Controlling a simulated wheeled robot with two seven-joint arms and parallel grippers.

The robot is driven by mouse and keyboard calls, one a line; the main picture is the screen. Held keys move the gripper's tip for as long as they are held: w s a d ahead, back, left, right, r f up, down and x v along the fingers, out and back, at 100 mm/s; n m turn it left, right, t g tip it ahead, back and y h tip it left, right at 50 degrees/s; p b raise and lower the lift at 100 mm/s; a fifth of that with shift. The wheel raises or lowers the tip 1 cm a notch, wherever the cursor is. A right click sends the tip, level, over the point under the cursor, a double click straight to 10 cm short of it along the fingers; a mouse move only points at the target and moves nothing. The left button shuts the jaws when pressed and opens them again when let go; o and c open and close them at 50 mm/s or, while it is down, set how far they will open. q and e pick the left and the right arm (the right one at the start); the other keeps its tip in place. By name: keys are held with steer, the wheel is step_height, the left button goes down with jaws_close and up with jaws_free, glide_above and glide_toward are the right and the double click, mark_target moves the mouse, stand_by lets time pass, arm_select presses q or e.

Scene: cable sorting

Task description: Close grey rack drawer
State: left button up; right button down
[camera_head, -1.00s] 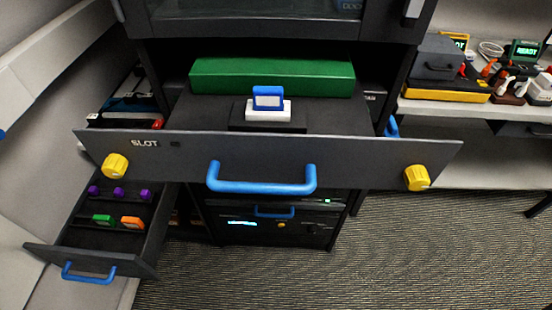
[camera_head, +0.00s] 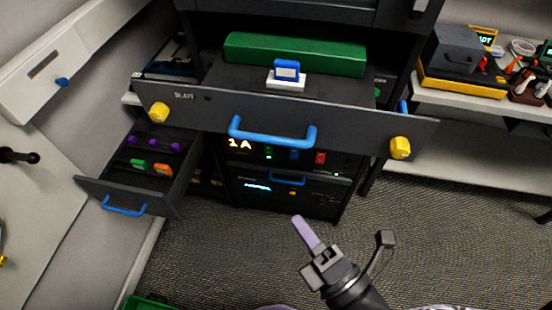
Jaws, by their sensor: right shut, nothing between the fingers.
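The grey rack drawer (camera_head: 360,117) stands pulled out of the dark rack. Its front panel reads "SLOT" and has a blue handle (camera_head: 272,138) and a yellow knob at each end. A long green block (camera_head: 295,54) and a small blue-and-white piece (camera_head: 286,73) sit in or on the drawer behind the panel. My right gripper (camera_head: 303,231) is below and in front of the drawer, apart from the handle. It is shut and empty, with a light purple finger pointing up toward the rack. My left gripper is not in view.
A lower side drawer (camera_head: 92,194) at the left is also open, holding purple, green and orange pieces. A shelf (camera_head: 430,110) with a yellow-and-black box (camera_head: 455,84) stands at the right. Carpeted floor (camera_head: 440,230) in front of the rack is clear.

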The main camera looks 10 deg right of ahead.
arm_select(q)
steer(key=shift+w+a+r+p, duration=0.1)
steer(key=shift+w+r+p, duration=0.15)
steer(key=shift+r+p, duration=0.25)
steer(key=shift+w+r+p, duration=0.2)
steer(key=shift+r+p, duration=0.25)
arm_select(e)
steer(key=w+d+x, duration=0.1)
steer(key=d+x, duration=0.1)
steer(key=x, duration=1)
steer(key=shift+w, duration=0.5)
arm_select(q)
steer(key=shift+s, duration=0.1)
arm_select(e)
steer(key=shift+w+d, duration=0.1)
steer(key=shift+d, duration=0.05)
